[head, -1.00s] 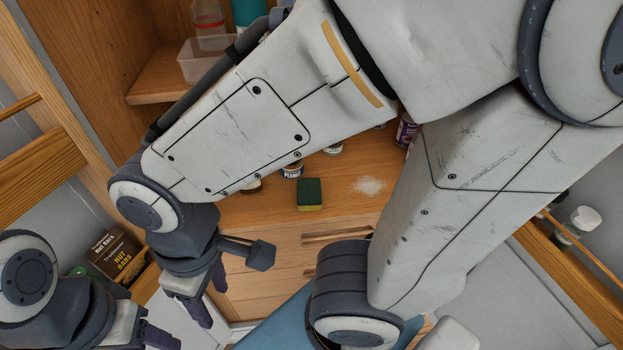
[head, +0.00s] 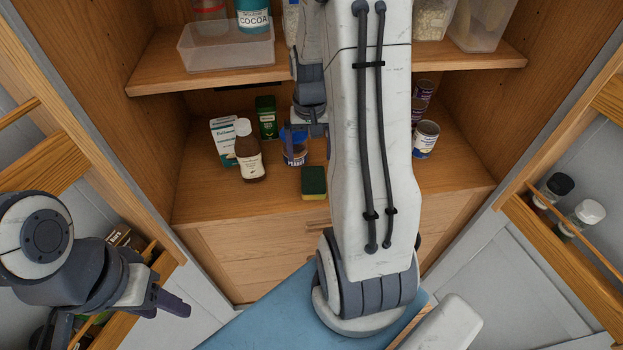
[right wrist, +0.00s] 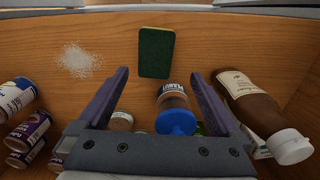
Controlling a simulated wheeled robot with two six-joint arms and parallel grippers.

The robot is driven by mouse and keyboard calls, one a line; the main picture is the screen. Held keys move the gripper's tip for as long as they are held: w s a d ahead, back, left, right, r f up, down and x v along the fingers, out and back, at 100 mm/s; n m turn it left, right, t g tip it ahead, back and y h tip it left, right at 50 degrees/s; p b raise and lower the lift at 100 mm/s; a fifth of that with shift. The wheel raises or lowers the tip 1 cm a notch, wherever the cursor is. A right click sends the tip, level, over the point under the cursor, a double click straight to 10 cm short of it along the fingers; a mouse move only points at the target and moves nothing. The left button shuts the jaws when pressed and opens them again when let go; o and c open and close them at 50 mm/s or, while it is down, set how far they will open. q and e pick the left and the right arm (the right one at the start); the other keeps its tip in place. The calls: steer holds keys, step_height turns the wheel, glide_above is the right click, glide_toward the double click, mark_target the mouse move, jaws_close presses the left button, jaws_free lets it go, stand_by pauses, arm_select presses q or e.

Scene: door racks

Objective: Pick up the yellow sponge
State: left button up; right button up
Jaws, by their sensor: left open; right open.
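The yellow sponge (head: 313,183) lies on the lower cupboard shelf near its front edge, with a dark green scouring side on top. In the right wrist view the sponge (right wrist: 156,52) shows its green face just beyond the fingertips, roughly centred between them. My right gripper (right wrist: 158,74) is open, with nothing gripped; in the head view it is partly hidden by my right arm, above and behind the sponge. My left gripper (head: 172,304) is open and empty at the lower left, far from the sponge.
A blue-lidded peanut jar (right wrist: 174,108) stands close behind the sponge, between my right fingers in the wrist view. A brown bottle (head: 249,155) is left of it. White granules (right wrist: 78,60) and several cans (head: 425,138) lie on the other side. Upper shelf (head: 160,75) overhangs.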

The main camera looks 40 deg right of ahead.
glide_above(313, 179)
steer(key=f, duration=0.5)
steer(key=shift+s+a+p, duration=0.1)
steer(key=shift+a+p, duration=0.1)
steer(key=shift+p, duration=0.2)
steer(key=f+p, duration=0.1)
steer(key=f, duration=0.3)
steer(key=shift+d+f+p, duration=0.2)
steer(key=shift+f+p, duration=0.1)
steer(key=shift+p, duration=0.1)
steer(key=shift+f, duration=0.4)
steer(key=c, duration=1.2)
